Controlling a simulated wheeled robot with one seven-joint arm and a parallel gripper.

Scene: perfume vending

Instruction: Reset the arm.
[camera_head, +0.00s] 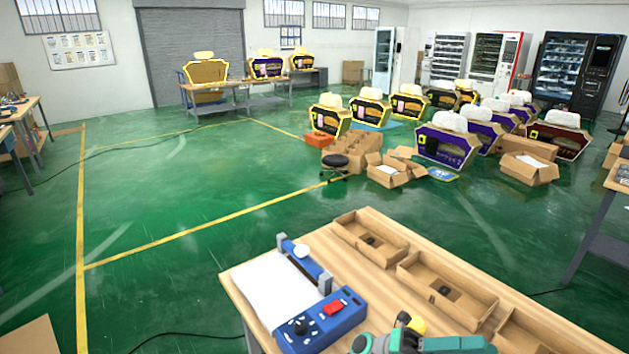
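No part that I can make out as my arm or gripper shows in the head view. A wooden work table (333,233) fills the lower right. On its left end is a blue machine with a control box (322,320), a red switch and a long bar, beside a white sheet (270,287). Open cardboard boxes (345,232) stand along the table's right part, including a middle one (420,271); small dark items lie in these two. A teal device (425,343) with a yellow part is cut off by the bottom edge, so I cannot tell what it is.
Green floor with yellow lines (190,232) is open at left. Past the table are a black stool (335,162), cartons (390,170) and several perfume vending units (447,140). A bench (235,100) with more units is at the back; tall vending machines (575,70) line the right.

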